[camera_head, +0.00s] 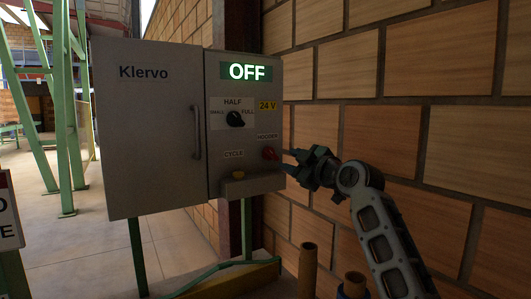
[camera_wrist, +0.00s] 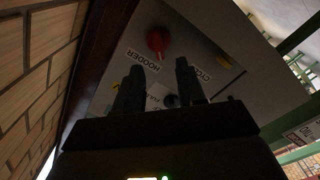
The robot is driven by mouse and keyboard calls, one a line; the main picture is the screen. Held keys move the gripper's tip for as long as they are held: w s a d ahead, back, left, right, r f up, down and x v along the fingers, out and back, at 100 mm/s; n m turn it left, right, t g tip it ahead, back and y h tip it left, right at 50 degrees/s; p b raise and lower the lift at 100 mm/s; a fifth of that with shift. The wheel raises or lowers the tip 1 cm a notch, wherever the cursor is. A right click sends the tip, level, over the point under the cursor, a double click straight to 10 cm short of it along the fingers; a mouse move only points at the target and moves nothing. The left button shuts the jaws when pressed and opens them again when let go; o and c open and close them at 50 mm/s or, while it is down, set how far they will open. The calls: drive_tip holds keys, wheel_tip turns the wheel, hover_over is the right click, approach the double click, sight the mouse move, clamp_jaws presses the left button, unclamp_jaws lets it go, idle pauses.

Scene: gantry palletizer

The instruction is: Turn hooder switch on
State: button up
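The hooder switch (camera_head: 270,153) is a red knob at the lower right of the grey control cabinet (camera_head: 150,140), under the label HOODER. In the wrist view the red knob (camera_wrist: 158,40) is ahead of the fingertips, upper middle. My gripper (camera_head: 292,159) is just right of the knob in the head view. In the wrist view its two fingers (camera_wrist: 158,68) stand apart with nothing between them, and the knob shows beyond them. A gap to the knob seems to remain; contact is not visible. The lit display (camera_head: 247,71) reads OFF.
A black selector (camera_head: 235,119) marked HALF sits above. A yellow CYCLE button (camera_head: 238,174) is left of the red knob. A brick wall (camera_head: 400,120) stands close behind and right of my arm.

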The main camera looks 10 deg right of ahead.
sight(273, 154)
drive_tip(key=shift+p+x, duration=0.85)
drive_tip(key=shift+x, duration=3.25)
drive_tip(key=shift+r, duration=0.1)
drive_tip(key=shift+c, duration=0.4)
clamp_jaws()
